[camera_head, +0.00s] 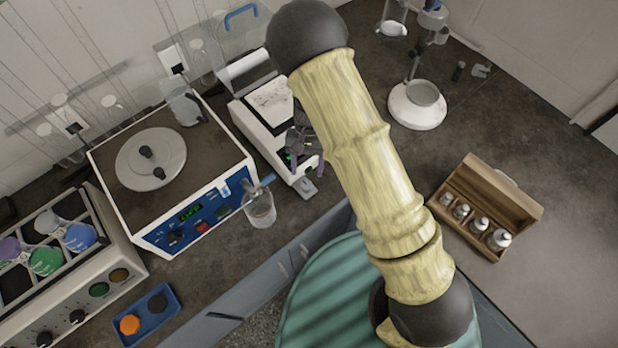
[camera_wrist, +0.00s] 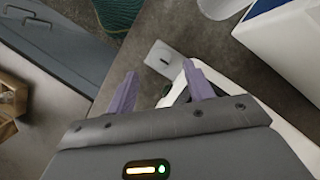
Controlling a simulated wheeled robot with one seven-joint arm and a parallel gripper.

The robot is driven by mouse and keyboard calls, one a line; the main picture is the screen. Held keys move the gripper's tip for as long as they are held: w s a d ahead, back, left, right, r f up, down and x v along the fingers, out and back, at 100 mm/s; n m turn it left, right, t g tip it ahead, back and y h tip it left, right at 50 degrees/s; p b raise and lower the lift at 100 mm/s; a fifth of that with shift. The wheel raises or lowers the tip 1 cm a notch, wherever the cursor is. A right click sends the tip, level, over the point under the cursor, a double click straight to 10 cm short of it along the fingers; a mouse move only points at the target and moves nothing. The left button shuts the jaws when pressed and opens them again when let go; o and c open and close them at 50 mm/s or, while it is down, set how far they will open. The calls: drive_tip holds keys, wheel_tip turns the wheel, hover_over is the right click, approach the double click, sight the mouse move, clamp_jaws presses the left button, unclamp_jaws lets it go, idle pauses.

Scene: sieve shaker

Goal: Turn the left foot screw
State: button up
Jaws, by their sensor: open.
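The white analytical balance (camera_head: 262,133) stands at the back of the bench, with a small lit green display on its front. A small grey square piece (camera_head: 306,187) sits at its front corner, seemingly the foot screw; the wrist view shows it too (camera_wrist: 163,58), with a small mark on top. My gripper (camera_head: 306,164) is open above the balance's front end. In the wrist view its two purple fingers (camera_wrist: 161,88) are apart, with nothing held. The grey piece lies beyond the fingertips, apart from them. My arm and gripper hide part of the balance.
A blue-fronted device with a round plate (camera_head: 200,222) stands left of the balance, with a glass beaker (camera_head: 259,208) beside it. A wooden weight box (camera_head: 478,185) lies right. A white-based stand (camera_head: 417,105) is behind. A green stool (camera_head: 310,300) is below the bench edge.

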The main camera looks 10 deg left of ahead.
sight(307, 184)
drive_tip(key=x, duration=0.5)
drive_tip(key=shift+f+p, duration=0.1)
drive_tip(key=shift+p, duration=0.25)
drive_tip(key=shift+c, duration=0.2)
drive_tip(key=c, duration=0.9)
drive_tip(key=shift+c, duration=0.2)
